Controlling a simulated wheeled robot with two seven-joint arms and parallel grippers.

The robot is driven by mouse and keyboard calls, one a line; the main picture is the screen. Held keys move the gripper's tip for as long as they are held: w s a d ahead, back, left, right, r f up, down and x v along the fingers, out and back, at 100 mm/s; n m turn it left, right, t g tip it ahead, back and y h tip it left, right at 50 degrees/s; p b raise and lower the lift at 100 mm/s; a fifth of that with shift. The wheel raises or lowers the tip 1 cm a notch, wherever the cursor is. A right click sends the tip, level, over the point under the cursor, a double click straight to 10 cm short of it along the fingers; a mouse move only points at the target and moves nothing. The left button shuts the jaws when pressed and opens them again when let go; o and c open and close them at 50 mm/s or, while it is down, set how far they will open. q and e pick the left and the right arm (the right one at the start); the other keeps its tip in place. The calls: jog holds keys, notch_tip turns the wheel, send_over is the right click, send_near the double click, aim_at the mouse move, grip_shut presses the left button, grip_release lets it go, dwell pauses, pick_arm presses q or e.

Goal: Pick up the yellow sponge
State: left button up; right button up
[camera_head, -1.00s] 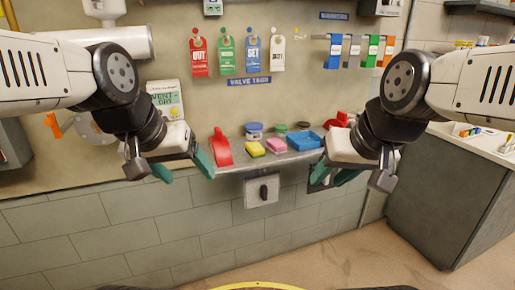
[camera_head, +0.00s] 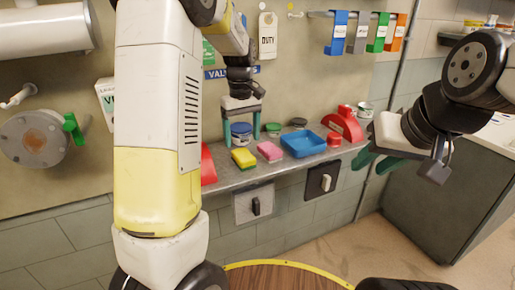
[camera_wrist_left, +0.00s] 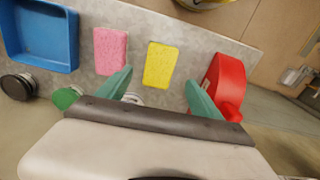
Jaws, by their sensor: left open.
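The yellow sponge (camera_head: 243,158) lies flat on the grey shelf, left of a pink sponge (camera_head: 269,151). My left gripper (camera_head: 242,142) is open and empty above the shelf, its teal fingers pointing down close to the yellow sponge. In the left wrist view, the yellow sponge (camera_wrist_left: 161,64) lies ahead of and between the fingertips (camera_wrist_left: 160,80), with no finger seen touching it. My right gripper (camera_head: 372,165) is empty at the right, off the shelf's front, with its fingers apart.
A blue tray (camera_head: 303,144) sits right of the pink sponge. A red object (camera_wrist_left: 226,84) stands close beside one left finger. A blue-lidded jar (camera_head: 241,132) and other small containers stand behind. Switch boxes (camera_head: 254,203) hang below the shelf (camera_head: 232,178).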

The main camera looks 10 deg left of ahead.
aim_at(243, 154)
pick_arm(q)
notch_tip(243, 154, down, 7)
jog(key=shift+w+f, duration=0.1)
jog(key=shift+f, duration=0.05)
jog(key=shift+c, duration=0.3)
jog(key=c, duration=1.3)
jog(key=shift+r, duration=0.65)
jog(key=shift+s+d+r, duration=0.1)
jog(key=shift+s+r, duration=0.15)
jog(key=shift+r, duration=0.4)
jog(key=shift+s+d+r, duration=0.1)
jog(key=shift+s+r, duration=0.15)
jog(key=shift+r, duration=0.35)
jog(key=s+d, duration=0.1)
jog(key=s, duration=0.4)
jog(key=s+d+r, duration=0.1)
jog(key=s, duration=0.3)
jog(key=s+d, duration=0.1)
jog(key=s, duration=0.4)
jog(key=shift+s+d+r, duration=0.15)
jog(key=shift+s+d, duration=0.15)
jog(key=shift+d, duration=0.05)
